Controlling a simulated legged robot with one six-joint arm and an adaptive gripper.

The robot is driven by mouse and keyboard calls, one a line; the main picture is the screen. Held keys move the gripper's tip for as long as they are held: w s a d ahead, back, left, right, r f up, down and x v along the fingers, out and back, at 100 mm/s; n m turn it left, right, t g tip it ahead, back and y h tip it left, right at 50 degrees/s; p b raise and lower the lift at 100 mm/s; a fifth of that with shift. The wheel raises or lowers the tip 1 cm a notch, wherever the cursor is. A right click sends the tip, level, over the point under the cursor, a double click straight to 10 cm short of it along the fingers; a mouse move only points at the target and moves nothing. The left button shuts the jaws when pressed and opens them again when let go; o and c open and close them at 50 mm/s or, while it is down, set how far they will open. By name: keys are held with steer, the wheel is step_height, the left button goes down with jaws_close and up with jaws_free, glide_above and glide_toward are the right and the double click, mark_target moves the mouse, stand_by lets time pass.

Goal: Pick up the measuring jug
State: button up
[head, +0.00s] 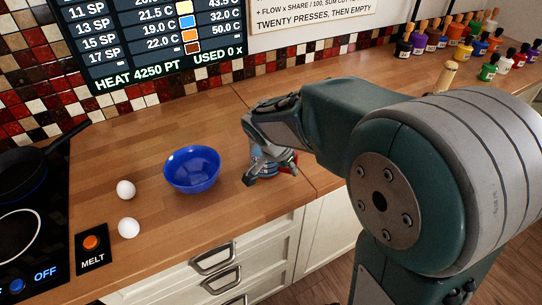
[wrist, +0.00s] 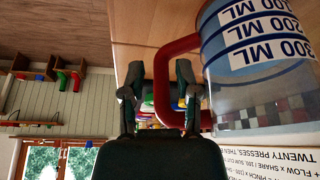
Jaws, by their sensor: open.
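The measuring jug (wrist: 256,75) is clear with blue bands marked 100, 200 and 300 ML and has a red handle (wrist: 178,45). It fills the right of the wrist view, which is upside down. In the head view the jug (head: 262,166) is mostly hidden behind my gripper (head: 268,173), on the wooden counter right of the blue bowl. My gripper (wrist: 157,75) is open in the wrist view, with a finger on either side of the red handle in the picture. I cannot tell whether either finger touches it.
The blue bowl (head: 192,170) stands left of the jug. Two eggs (head: 126,189) (head: 129,228) lie near the MELT button (head: 91,243) and the black hob (head: 30,230). Several colour bottles (head: 440,37) stand at the back right. The counter's front edge is close to the jug.

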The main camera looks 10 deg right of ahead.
steer(key=shift+w+d, duration=0.45)
steer(key=shift+d, duration=0.15)
steer(key=shift+w+d+f, duration=0.1)
steer(key=shift+f, duration=0.45)
jaws_close()
